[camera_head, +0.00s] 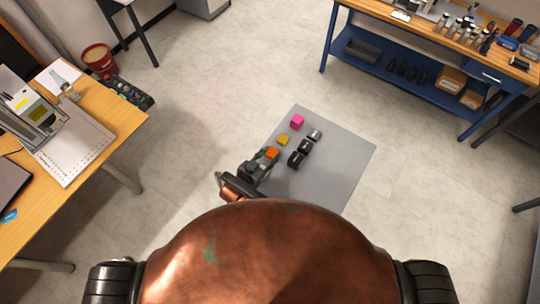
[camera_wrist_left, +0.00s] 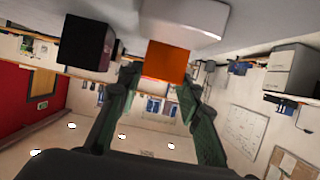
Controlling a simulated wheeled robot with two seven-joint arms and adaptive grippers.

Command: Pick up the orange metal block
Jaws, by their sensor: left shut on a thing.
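The orange metal block (camera_head: 272,153) is at my left gripper (camera_head: 265,157), at the near-left part of a grey tabletop (camera_head: 345,150). In the left wrist view the orange block (camera_wrist_left: 166,61) sits between the tips of my left gripper's two dark green fingers (camera_wrist_left: 160,82). The gripper is shut on it. Whether the block touches the surface or is slightly raised, I cannot tell. My right gripper is not in view.
A pink block (camera_head: 297,122), a yellow block (camera_head: 283,140), a silver block (camera_head: 315,134) and dark blocks (camera_head: 295,159) stand close by. The tabletop's right side is clear. A wooden desk (camera_head: 115,120) is left; a blue workbench (camera_head: 420,75) is back right.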

